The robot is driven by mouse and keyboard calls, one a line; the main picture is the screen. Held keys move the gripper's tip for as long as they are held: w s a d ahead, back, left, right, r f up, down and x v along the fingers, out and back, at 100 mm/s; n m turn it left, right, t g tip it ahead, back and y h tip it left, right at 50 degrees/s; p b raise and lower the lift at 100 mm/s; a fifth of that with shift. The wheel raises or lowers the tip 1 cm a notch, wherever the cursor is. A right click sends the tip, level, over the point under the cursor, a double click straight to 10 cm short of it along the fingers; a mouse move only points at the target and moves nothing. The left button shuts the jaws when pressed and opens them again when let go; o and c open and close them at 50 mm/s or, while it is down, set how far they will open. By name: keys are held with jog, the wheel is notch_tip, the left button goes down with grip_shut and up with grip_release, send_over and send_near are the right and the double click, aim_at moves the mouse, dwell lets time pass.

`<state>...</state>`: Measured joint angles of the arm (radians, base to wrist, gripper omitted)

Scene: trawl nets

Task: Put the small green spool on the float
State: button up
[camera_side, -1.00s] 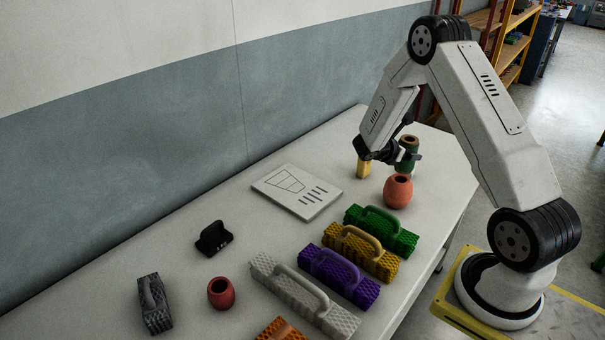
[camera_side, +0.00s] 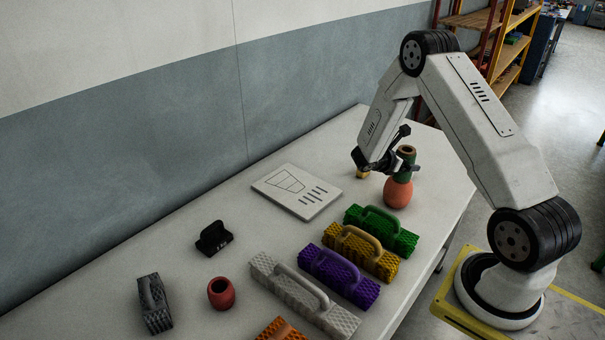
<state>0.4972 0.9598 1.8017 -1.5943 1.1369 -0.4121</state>
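The small green spool (camera_side: 405,172) is upright, with a brown top and a dark hole in it. My gripper (camera_side: 402,168) is shut on it, with a dark finger showing across its side. The spool is directly above the rounded orange-red float (camera_side: 398,193), which stands on the table. The spool's lower end meets the top of the float in the picture; I cannot tell if they touch or a small gap remains.
A yellow block (camera_side: 362,175) stands behind my gripper, mostly hidden. Green (camera_side: 381,230), yellow (camera_side: 360,251), purple (camera_side: 338,276) and white (camera_side: 303,294) handled blocks line the front. A drawing plate (camera_side: 297,191), black holder (camera_side: 214,238), smaller red pot (camera_side: 221,293) and grey block (camera_side: 154,303) lie left.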

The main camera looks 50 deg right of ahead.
jog(key=shift+r, duration=0.15)
jog(key=shift+a+r, duration=0.1)
jog(key=shift+a, duration=0.05)
jog(key=v, duration=1.1)
jog(key=shift+a, duration=0.3)
jog(key=shift+w, duration=0.1)
jog(key=s+a+r+m+t+y, duration=0.1)
jog(key=a+m+y, duration=0.3)
jog(key=a, duration=0.4)
jog(key=s+a+r+m+t+y, duration=0.2)
jog(key=s+a+m+t+y, duration=0.1)
jog(key=a, duration=0.6)
jog(key=s+a+r+m+t+y, duration=0.1)
jog(key=s+a+m+t+y, duration=0.1)
jog(key=s+a+m+y, duration=0.2)
jog(key=a+m+y, duration=0.1)
jog(key=a+m, duration=0.2)
jog(key=a, duration=0.1)
jog(key=shift+a+r+t+y, duration=0.2)
jog(key=shift+a+t+y, duration=0.1)
jog(key=shift+y, duration=0.1)
